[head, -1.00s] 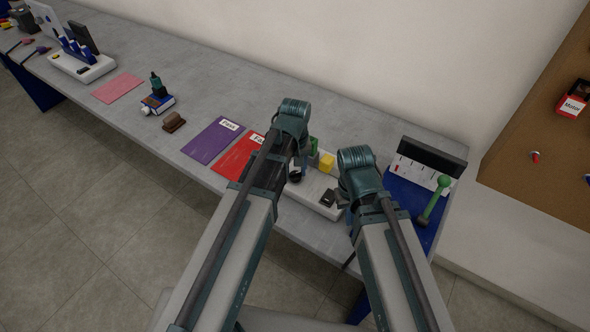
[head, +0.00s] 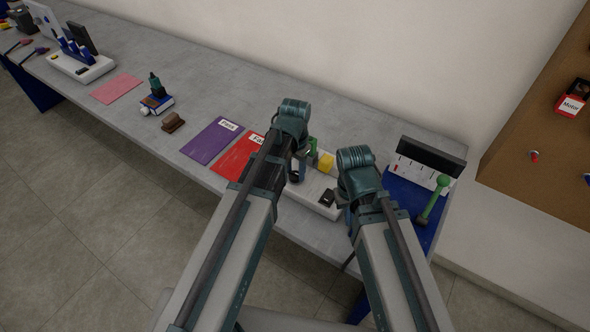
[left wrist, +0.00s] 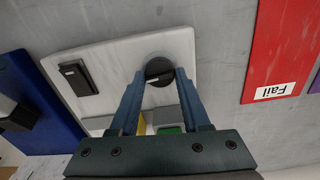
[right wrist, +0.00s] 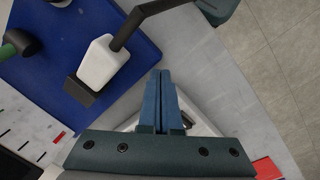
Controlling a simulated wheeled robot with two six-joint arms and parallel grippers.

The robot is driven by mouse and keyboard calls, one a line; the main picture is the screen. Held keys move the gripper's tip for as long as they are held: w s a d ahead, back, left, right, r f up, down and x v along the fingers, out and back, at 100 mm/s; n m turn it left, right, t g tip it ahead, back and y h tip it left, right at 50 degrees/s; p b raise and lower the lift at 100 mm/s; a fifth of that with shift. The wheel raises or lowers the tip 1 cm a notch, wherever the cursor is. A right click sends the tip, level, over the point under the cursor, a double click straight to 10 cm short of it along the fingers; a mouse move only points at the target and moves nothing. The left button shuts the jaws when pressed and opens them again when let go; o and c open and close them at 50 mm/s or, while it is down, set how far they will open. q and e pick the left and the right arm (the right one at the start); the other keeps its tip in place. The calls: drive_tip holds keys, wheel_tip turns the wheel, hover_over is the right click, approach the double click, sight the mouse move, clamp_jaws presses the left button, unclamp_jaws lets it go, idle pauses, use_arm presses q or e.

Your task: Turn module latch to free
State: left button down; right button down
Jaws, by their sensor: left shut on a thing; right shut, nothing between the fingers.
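The module latch is a dark round knob (left wrist: 158,69) in a grey ring on a white base plate (left wrist: 112,62). My left gripper (left wrist: 158,76) is shut on the knob, one blue finger on each side. In the head view my left gripper (head: 298,172) is over the white base (head: 318,203), and its wrist hides the latch. A green block (head: 313,150) and a yellow block (head: 327,162) stand on the base's far side. My right gripper (right wrist: 162,76) is shut and empty, near the blue mat's edge.
A black switch (left wrist: 76,78) sits on the same base. A blue mat (right wrist: 110,70) holds a white block (right wrist: 102,62) and a green-knobbed lever (head: 436,196). The red Fail card (head: 238,157) and purple card (head: 211,140) lie left of the base. Bench behind is clear.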

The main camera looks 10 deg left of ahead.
sight(295, 172)
use_arm(q)
drive_tip(key=shift+m, duration=0.6)
drive_tip(key=shift+c, duration=1.9)
unclamp_jaws()
drive_tip(key=shift+r, duration=0.1)
use_arm(e)
drive_tip(key=shift+r, duration=0.1)
use_arm(q)
wheel_tip(295, 172, up, 14)
drive_tip(key=p, duration=1.4)
use_arm(e)
wheel_tip(295, 172, up, 14)
use_arm(q)
drive_tip(key=shift+f, duration=0.25)
use_arm(e)
drive_tip(key=shift+f, duration=0.2)
